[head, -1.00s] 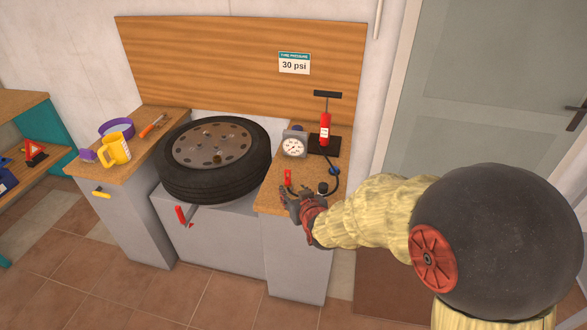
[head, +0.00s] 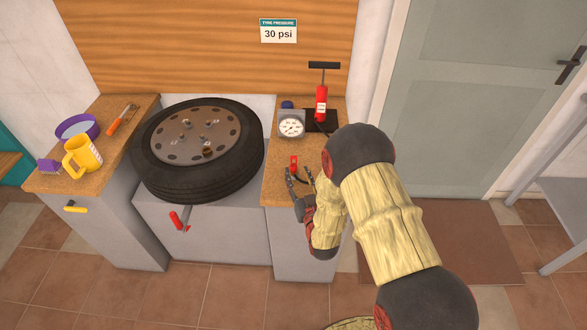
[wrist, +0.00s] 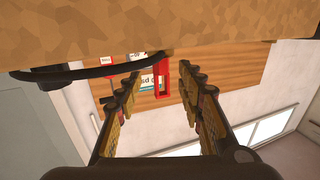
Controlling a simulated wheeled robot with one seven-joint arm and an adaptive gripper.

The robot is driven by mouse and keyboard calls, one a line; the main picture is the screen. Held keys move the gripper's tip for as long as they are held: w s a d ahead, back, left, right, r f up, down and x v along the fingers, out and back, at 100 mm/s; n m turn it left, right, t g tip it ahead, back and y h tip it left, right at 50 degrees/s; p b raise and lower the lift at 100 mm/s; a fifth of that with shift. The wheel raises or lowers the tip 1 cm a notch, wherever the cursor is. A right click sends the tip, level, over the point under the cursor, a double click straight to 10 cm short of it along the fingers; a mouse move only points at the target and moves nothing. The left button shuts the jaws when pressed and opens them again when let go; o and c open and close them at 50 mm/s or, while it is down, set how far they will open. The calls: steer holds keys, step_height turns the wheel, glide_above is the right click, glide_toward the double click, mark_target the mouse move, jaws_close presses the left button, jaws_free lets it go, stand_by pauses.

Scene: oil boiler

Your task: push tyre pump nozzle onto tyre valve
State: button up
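The red pump nozzle (head: 294,163) is on the right-hand worktop, in front of the gauge. My gripper (head: 298,177) is just on the near side of it, fingers spread and empty. In the wrist view, the nozzle (wrist: 163,82) shows beyond and between the open fingers (wrist: 160,86); I see no contact. A black hose (wrist: 75,72) curves beside it. The tyre (head: 170,175) lies flat with its rim up, left of my gripper. Small fittings stand on the rim; I cannot tell for sure which is the valve.
The red pump (head: 321,103) and the gauge (head: 291,126) stand on the right worktop (head: 272,190). A red-handled lever (head: 178,221) sticks out below the tyre.

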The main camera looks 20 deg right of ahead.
mark_target(295, 168)
steer(key=w+b, duration=0.1)
steer(key=w, duration=0.3)
steer(key=shift+w+a+f, duration=0.1)
steer(key=shift+w, duration=0.3)
jaws_close()
